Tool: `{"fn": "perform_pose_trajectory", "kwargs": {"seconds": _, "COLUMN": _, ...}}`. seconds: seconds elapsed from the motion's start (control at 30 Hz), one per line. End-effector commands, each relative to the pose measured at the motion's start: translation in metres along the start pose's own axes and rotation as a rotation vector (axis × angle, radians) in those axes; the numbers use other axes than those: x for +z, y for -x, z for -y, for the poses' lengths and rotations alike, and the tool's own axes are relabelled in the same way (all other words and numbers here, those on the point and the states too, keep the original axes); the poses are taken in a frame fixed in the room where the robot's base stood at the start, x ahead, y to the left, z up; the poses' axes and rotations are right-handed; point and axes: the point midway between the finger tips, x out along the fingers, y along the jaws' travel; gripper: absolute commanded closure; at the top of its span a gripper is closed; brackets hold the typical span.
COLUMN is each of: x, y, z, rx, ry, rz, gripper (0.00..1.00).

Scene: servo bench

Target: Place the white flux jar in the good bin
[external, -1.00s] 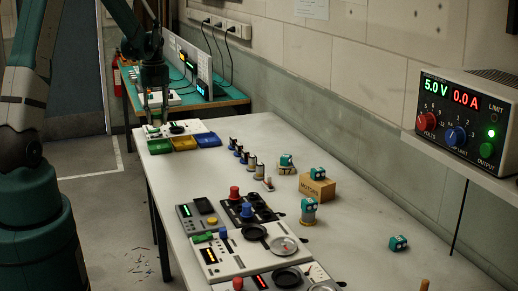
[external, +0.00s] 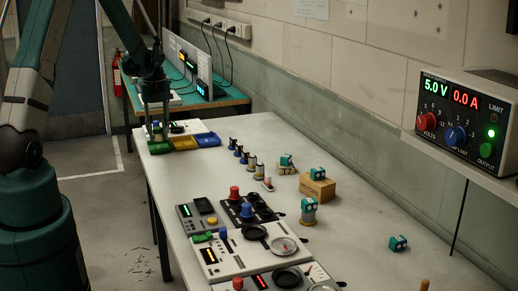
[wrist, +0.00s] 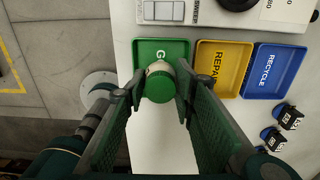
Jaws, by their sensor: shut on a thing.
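The white flux jar, with a green lid (wrist: 160,87), is between the two fingers of my gripper (wrist: 157,90) in the wrist view. A little of its pale body shows beyond the lid. My gripper is shut on it, above the near edge of the green good bin (wrist: 148,46). The jar covers most of that bin's lettering; only a "G" shows. In the external view my gripper (external: 157,125) is low over the green bin (external: 160,149) at the table's far left corner. I cannot tell whether the jar touches the bin.
The yellow repair bin (wrist: 233,55) and blue recycle bin (wrist: 271,75) stand close to the right. A white panel (wrist: 205,14) lies just beyond the bins. Small blue-and-black parts (wrist: 289,117) stand to the right. Open floor lies left of the table.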

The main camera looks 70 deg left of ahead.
Motion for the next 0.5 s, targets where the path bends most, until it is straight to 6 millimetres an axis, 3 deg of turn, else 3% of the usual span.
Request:
{"fn": "perform_pose_trajectory", "kwargs": {"seconds": 0.3, "x": 0.0, "y": -0.029, "z": 0.0, "rx": 0.0, "ry": 0.0, "rz": 0.0, "gripper": 0.87}}
{"fn": "perform_pose_trajectory", "kwargs": {"seconds": 0.5, "x": 0.0, "y": -0.032, "z": 0.0, "rx": 0.0, "ry": 0.0, "rz": 0.0, "gripper": 0.87}}
